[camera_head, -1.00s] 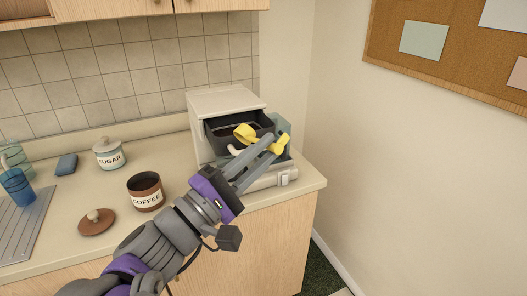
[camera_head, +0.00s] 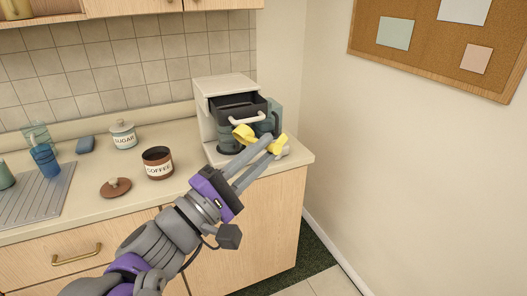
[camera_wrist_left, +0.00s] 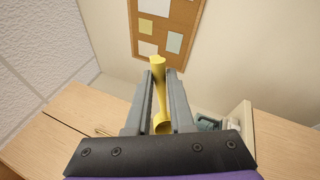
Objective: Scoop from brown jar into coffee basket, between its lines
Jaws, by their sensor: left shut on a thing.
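My left gripper (camera_head: 258,160) is shut on a yellow scoop (camera_head: 245,134), whose bowl shows in front of the coffee maker. The scoop also shows between the fingers in the left wrist view (camera_wrist_left: 159,90). The white coffee maker (camera_head: 224,86) stands at the counter's right end. Its dark basket (camera_head: 240,108) is pulled out, with a pale handle at the front. The inside of the basket and its lines are too small to read. The brown coffee jar (camera_head: 158,164) stands open on the counter, left of the gripper. My right gripper is not in view.
The jar's brown lid (camera_head: 116,188) lies on the counter (camera_head: 85,205). A sugar jar (camera_head: 123,136), a blue sponge (camera_head: 85,145) and a blue cup (camera_head: 46,160) by a drainer (camera_head: 40,195) stand left. A greenish carafe (camera_head: 272,118) shows at the machine's right.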

